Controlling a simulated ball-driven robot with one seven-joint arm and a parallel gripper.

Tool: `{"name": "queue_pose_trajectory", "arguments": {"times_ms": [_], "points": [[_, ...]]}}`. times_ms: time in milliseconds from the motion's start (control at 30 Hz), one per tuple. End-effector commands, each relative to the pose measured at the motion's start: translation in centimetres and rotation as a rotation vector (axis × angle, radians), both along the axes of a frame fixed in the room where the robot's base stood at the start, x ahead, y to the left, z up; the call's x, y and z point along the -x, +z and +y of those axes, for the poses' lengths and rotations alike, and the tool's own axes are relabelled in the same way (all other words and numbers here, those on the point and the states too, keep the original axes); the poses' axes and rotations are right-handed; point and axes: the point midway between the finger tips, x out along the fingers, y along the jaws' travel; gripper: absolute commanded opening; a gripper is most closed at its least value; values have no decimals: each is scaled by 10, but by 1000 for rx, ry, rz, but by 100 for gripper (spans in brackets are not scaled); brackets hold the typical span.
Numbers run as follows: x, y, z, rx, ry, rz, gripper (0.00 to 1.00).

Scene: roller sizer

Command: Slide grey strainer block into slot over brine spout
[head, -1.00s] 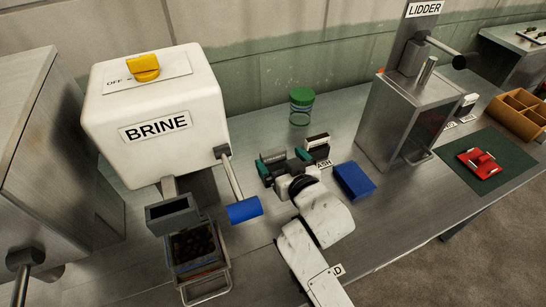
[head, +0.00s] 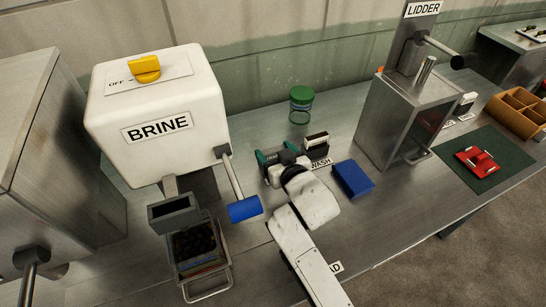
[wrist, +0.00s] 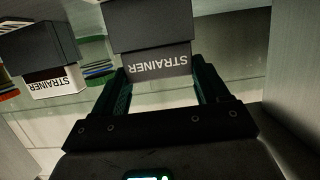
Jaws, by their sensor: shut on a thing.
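My gripper (head: 279,154) is over the middle of the bench, beside the WASH card, shut on the grey strainer block. In the wrist view the grey block (wrist: 152,38) sits between the teal fingers (wrist: 165,88), with STRAINER in white letters on its dark lower face. In the head view it is mostly hidden by the gripper. A second strainer block (head: 316,142), dark with a white label, stands just right of the gripper; it also shows in the wrist view (wrist: 48,80). The grey open-topped slot (head: 173,213) under the BRINE tank (head: 158,100) looks empty, left of my gripper.
A blue-ended lever (head: 244,209) hangs between tank and gripper. A basket (head: 207,285) with dark contents stands below the slot. A green-lidded jar (head: 301,98) is behind; a blue block (head: 352,178) and the LIDDER machine (head: 405,115) are to the right.

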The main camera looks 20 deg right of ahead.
Motion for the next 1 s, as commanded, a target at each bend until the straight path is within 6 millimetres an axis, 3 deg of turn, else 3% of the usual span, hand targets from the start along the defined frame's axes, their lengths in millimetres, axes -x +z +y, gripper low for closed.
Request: {"name": "queue_pose_trajectory", "arguments": {"times_ms": [200,467,1000], "points": [[0,0,0,0,0,-1,43],[0,4,0,0,0,-2,43],[-1,91,0,-1,0,-5,43]]}}
